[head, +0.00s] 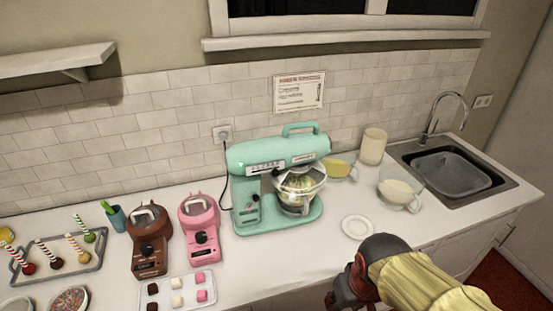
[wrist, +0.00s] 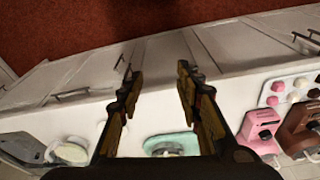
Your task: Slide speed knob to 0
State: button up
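A teal stand mixer (head: 275,185) stands on the white counter, with a glass bowl (head: 299,188) of pale contents under its head. A slider strip with markings (head: 266,168) runs along the side of the mixer head; the speed knob's setting is too small to read. My gripper shows in the wrist view (wrist: 155,88) with its two fingers apart and nothing between them. In the head view my arm is at the lower right, in front of the counter and apart from the mixer. In the wrist view part of the mixer (wrist: 172,145) shows beyond the gripper's base.
A small white plate (head: 357,227) lies right of the mixer. Pink (head: 200,228) and brown (head: 149,240) melting pots stand to its left. A glass bowl (head: 398,190), a yellow bowl (head: 340,169) and a jar (head: 372,147) are near the sink (head: 452,172).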

jog(key=w+a+f+n+t+p, duration=0.1)
jog(key=w+a+f+p, duration=0.25)
jog(key=w, duration=0.35)
jog(key=w+a+f+n+t+p, duration=0.1)
jog(key=w+a+f+t+p, duration=0.15)
jog(key=w+p, duration=0.35)
jog(key=n+t+y+p, duration=0.2)
jog(key=t+y, duration=0.3)
jog(key=t, duration=0.7)
send_near(276, 175)
jog(key=w, duration=0.2)
jog(key=x, duration=0.8)
jog(key=shift+s+a, duration=0.1)
jog(key=shift+a, duration=0.15)
jog(key=shift+c, duration=1.2)
grip_shut()
